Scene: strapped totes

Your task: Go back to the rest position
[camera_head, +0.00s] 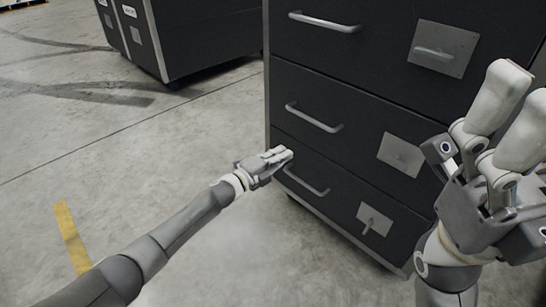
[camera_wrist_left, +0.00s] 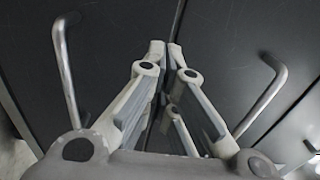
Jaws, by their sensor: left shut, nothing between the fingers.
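My left gripper (camera_head: 280,156) reaches in from the left in the head view. It is beside the front of the black drawer cabinet (camera_head: 375,85), near the lower drawer's bar handle (camera_head: 306,182). Its fingers are together with nothing between them. The left wrist view shows the same fingers (camera_wrist_left: 165,46) meeting in front of a dark drawer face. A metal handle stands on each side of them there, and neither is gripped. My right gripper (camera_head: 521,84) is raised at the right edge, in front of the cabinet, with its two fingers apart and empty.
The cabinet has several drawers with bar handles and metal latch plates (camera_head: 400,155). Another dark cabinet (camera_head: 205,35) stands at the back. Concrete floor (camera_head: 120,150) is free on the left, with a yellow stripe (camera_head: 72,238).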

